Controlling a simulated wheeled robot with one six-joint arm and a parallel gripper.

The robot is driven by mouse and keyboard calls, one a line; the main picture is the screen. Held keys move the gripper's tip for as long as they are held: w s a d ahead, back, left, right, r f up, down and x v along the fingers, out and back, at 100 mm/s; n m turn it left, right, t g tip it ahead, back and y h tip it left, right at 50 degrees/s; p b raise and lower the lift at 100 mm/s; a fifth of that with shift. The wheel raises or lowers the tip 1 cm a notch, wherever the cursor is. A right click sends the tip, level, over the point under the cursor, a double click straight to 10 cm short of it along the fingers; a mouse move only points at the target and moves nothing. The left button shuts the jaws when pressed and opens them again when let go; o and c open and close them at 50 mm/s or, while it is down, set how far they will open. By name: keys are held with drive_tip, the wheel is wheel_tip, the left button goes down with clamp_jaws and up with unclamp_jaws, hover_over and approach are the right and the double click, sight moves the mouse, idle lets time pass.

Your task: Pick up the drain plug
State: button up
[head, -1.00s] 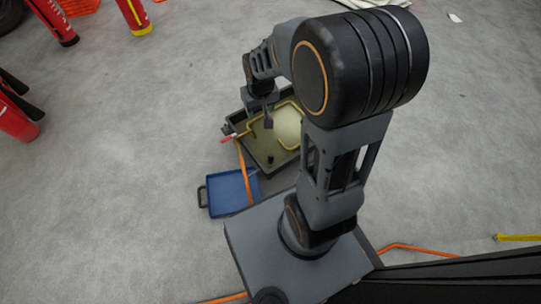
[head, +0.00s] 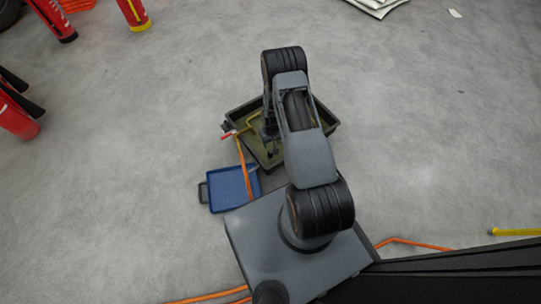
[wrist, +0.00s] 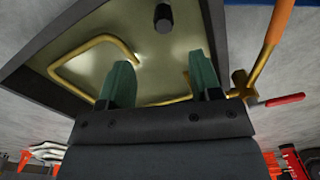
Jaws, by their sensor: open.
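The drain plug, a short black cylinder (wrist: 163,18), stands on the yellowish floor of the dark tray (wrist: 30,73), at the top of the wrist view. In the head view the plug seems to be the small dark spot (head: 270,153) in the near part of the tray (head: 331,131). My gripper (wrist: 160,75) is open and empty, with its two green fingers apart. It is over the tray, and the plug appears beyond the fingertips, between their lines, not touching them. In the head view my arm hides most of the gripper and part of the tray.
A bent brass pipe (wrist: 75,60) runs inside the tray, near the fingers. A red-handled valve (wrist: 285,100) and an orange hose (wrist: 279,20) are at its side. A blue tray (head: 231,190) lies in front. Red extinguishers (head: 132,12) stand at upper left. Floor at right is mostly clear.

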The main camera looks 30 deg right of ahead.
sight(270, 151)
wheel_tip(270, 151, down, 5)
drive_tip(key=shift+f+b, duration=0.1)
drive_tip(key=shift+b, duration=0.65)
drive_tip(key=shift+w+a+f+b, duration=0.15)
drive_tip(key=shift+f+b, duration=0.7)
drive_tip(key=shift+f, duration=0.45)
drive_tip(key=shift+s+a+f+b, duration=0.1)
drive_tip(key=shift+f+b, duration=0.7)
drive_tip(key=shift+f, duration=0.5)
drive_tip(key=shift+c, duration=0.3)
drive_tip(key=shift+r, duration=0.1)
drive_tip(key=c, duration=1)
drive_tip(key=shift+o, duration=0.2)
drive_tip(key=shift+r, duration=0.15)
